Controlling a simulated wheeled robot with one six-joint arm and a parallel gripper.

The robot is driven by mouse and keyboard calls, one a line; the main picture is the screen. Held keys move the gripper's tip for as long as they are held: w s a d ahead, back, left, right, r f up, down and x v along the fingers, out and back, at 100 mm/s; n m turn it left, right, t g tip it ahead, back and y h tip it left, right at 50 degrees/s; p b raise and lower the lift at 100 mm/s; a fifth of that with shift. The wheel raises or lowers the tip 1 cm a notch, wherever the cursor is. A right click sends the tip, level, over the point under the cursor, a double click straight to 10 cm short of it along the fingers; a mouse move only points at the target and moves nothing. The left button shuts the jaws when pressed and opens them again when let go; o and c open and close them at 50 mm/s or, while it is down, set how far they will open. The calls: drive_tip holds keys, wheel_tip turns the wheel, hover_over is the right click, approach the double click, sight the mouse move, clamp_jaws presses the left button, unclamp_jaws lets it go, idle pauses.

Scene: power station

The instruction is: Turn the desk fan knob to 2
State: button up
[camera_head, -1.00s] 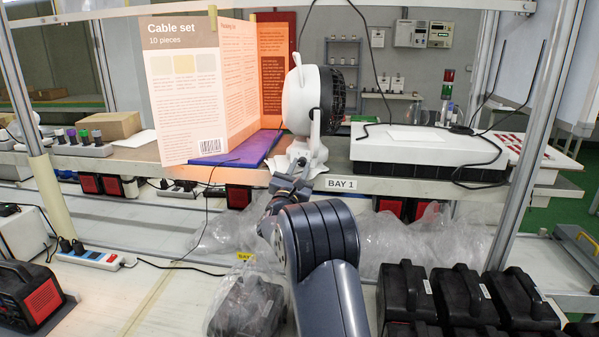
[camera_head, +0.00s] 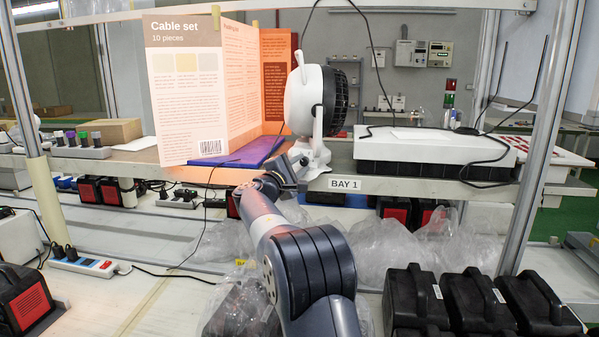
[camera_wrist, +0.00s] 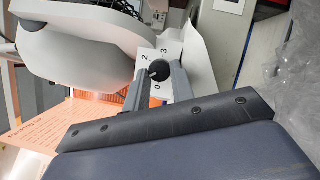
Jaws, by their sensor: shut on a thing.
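The white desk fan (camera_head: 303,102) with a black grille stands on the shelf edge above the BAY 1 label, facing right. In the wrist view, its white base (camera_wrist: 203,68) carries a small black knob (camera_wrist: 159,70) with printed digits 0, 2 and 3 around it. My gripper (camera_wrist: 158,76) has one grey finger on each side of the knob and is shut on it. The knob's pointer direction cannot be made out. In the head view, my gripper (camera_head: 294,170) is at the fan's base, and the knob is hidden there.
A Cable set board (camera_head: 185,105) stands left of the fan, near a purple box (camera_head: 230,157). A white case (camera_head: 430,145) with cables lies to the right. Black battery cases (camera_head: 470,300) and clear plastic bags (camera_head: 385,250) lie below the shelf.

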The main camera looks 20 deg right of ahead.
drive_tip(key=m, duration=0.2)
drive_tip(key=m+g+y, duration=0.1)
drive_tip(key=m, duration=0.3)
drive_tip(key=shift+r+g+y, duration=0.3)
drive_tip(key=shift+r+y, duration=0.05)
drive_tip(key=shift+y, duration=0.05)
drive_tip(key=m+y, duration=0.1)
drive_tip(key=m, duration=0.1)
drive_tip(key=shift+d+r+m+y, duration=0.1)
drive_tip(key=shift+r+m+y, duration=0.05)
drive_tip(key=shift+m+y, duration=0.2)
drive_tip(key=shift+s+m+y, duration=0.1)
drive_tip(key=shift+m+y, duration=0.45)
drive_tip(key=shift+m, duration=0.6)
drive_tip(key=o, duration=1)
drive_tip(key=b+v, duration=0.1)
drive_tip(key=v, duration=0.9)
drive_tip(key=shift+s+r+b, duration=0.15)
drive_tip(key=shift+s+b, duration=0.15)
drive_tip(key=shift+w, duration=0.1)
